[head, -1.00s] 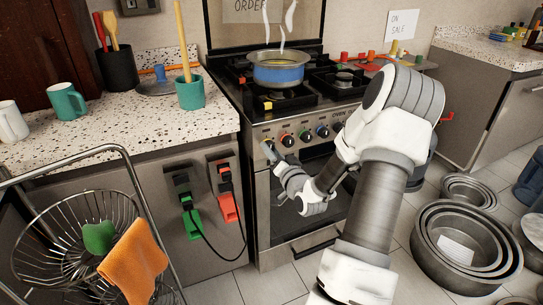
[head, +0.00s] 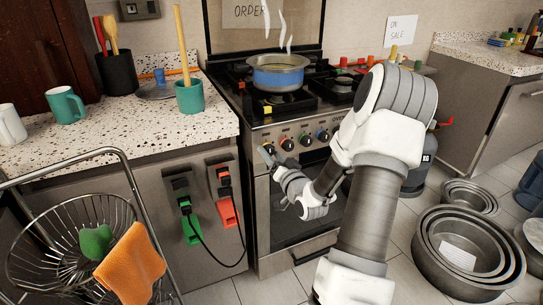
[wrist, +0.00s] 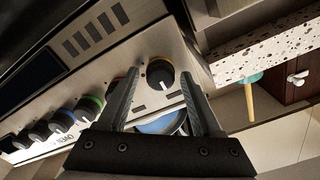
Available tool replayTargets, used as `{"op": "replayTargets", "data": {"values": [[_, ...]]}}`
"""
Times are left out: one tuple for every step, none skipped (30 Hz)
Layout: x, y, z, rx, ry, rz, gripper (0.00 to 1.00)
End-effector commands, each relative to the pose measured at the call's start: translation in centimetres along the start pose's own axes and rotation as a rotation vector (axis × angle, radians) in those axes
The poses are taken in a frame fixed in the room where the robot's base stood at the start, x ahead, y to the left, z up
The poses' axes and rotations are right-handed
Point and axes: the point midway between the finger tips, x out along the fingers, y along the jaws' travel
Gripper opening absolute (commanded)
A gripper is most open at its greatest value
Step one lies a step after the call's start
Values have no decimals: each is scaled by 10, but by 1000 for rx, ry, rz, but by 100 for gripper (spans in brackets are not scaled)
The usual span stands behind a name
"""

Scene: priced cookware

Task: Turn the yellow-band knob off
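The cooker's row of banded knobs shows in the wrist view. The end knob (wrist: 160,73), dark with an orange-yellow band, appears to be the yellow-band knob. It has a pale mark near its lower edge. My gripper (wrist: 159,78) is open, with one finger on each side of this knob. I cannot tell whether the fingers touch it.
Green-band (head: 305,139) and blue-band (head: 322,134) knobs continue to the right. A steaming blue pot (head: 278,76) stands on the hob above. The counter (head: 130,130) is left of the cooker. Nested pans (head: 430,270) stand on the floor at right.

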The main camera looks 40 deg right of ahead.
Motion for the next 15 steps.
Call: {"op": "replayTargets", "data": {"values": [[0, 0, 0, 0, 0, 0, 76], [0, 0, 0, 1, 0, 0, 76], [0, 0, 0, 1, -1, 0, 76], [0, 0, 0, 1, -1, 0, 76], [0, 0, 0, 1, -1, -1, 76], [0, 0, 0, 1, -1, -1, 76], [0, 0, 1, 1, -1, -1, 76], [0, 0, 1, 1, -1, -1, 76], [0, 0, 1, 2, -1, -1, 76], [-1, 0, 1, 2, -2, -1, 76], [-2, 0, 0, 2, -2, 0, 76], [-5, 0, 0, 2, -2, 0, 76], [-7, 0, 0, 2, -2, 1, 76], [-11, 0, 0, 2, -3, 2, 76], [-16, 0, 0, 2, -3, 2, 76]]}}
